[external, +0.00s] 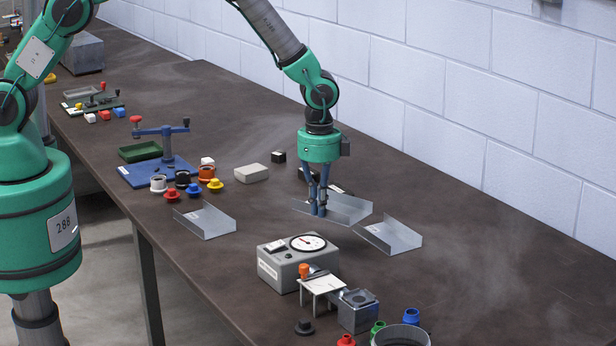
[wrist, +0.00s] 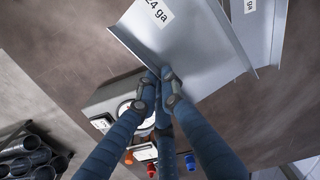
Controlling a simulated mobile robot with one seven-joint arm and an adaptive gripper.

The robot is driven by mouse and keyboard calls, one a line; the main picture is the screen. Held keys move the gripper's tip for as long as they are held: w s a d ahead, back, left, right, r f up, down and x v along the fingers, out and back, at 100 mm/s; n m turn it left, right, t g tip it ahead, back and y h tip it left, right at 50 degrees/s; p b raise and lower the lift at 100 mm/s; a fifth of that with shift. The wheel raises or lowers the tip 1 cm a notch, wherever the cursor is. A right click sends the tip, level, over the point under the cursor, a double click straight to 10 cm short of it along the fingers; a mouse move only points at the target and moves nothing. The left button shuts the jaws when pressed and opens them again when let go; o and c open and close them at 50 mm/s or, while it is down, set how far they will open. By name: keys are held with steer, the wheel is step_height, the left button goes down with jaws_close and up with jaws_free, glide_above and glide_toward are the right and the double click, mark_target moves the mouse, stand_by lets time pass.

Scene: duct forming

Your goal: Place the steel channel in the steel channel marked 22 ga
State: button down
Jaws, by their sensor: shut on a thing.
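My gripper (external: 320,208) points down and is shut on the near wall of the middle steel channel (external: 348,208). In the wrist view, my fingers (wrist: 165,75) pinch the edge of this channel (wrist: 195,55), whose label reads 24 ga. Whether it touches the table or is a little above it I cannot tell. A second steel channel (external: 390,236) lies close on its right; a channel at the upper right of the wrist view (wrist: 264,35) has a label cut off to "ga". A third steel channel (external: 206,221) lies apart at the left. No 22 ga mark is readable.
A grey gauge box (external: 285,268) stands in front of the held channel, with a small white stand (external: 322,284) and grey block (external: 358,310) beside it. Coloured caps and a blue fixture (external: 160,170) are at left. The table (external: 500,270) is clear at right.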

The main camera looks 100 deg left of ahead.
steer(key=shift+s+a, duration=0.35)
steer(key=shift+s, duration=0.55)
steer(key=shift+w, duration=0.15)
steer(key=p, duration=0.1)
glide_above(374, 244)
steer(key=shift+a+f, duration=0.25)
steer(key=shift+f, duration=0.55)
steer(key=shift+f+p, duration=0.3)
steer(key=shift+f, duration=1.4)
steer(key=shift+f+b, duration=0.5)
steer(key=shift+f, duration=0.15)
steer(key=c, duration=1.9)
jaws_free()
